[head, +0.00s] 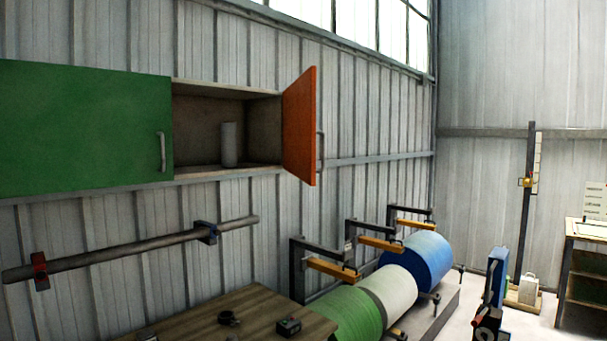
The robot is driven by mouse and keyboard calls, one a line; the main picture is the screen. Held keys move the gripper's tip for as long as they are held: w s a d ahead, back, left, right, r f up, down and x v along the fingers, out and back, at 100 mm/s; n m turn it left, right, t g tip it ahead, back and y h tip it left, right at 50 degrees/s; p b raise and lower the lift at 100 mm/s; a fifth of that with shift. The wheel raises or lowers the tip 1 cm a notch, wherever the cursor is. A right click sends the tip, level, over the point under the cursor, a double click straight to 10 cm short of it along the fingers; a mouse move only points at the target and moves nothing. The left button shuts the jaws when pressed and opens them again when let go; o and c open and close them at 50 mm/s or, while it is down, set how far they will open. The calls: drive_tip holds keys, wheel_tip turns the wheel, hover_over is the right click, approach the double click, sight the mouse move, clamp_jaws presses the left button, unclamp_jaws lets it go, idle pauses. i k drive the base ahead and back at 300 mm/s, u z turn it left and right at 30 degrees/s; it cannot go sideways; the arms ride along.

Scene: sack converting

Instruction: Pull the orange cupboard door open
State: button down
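The orange cupboard door (301,125) stands swung out on the right side of the wall cupboard, well away from its opening. Its pale handle (321,152) is on the door's right edge. The cupboard's inside (198,125) shows, with a grey-white cylinder (229,145) standing on its floor. The green door (85,128) to the left is shut and has its own handle (161,152). I cannot make out my gripper in this view, and nothing is seen touching the orange door.
Below the cupboard, a pipe (130,250) runs along the wall. A wooden table (190,318) with small dark items stands at the bottom. Green, white and blue rolls (415,262) lie to its right under brackets. A blue and dark object (495,278) stands at lower right, near clear floor.

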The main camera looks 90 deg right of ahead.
sight(300, 132)
drive_tip(key=u, duration=0.1)
drive_tip(key=k, duration=1.25)
drive_tip(key=z, duration=0.45)
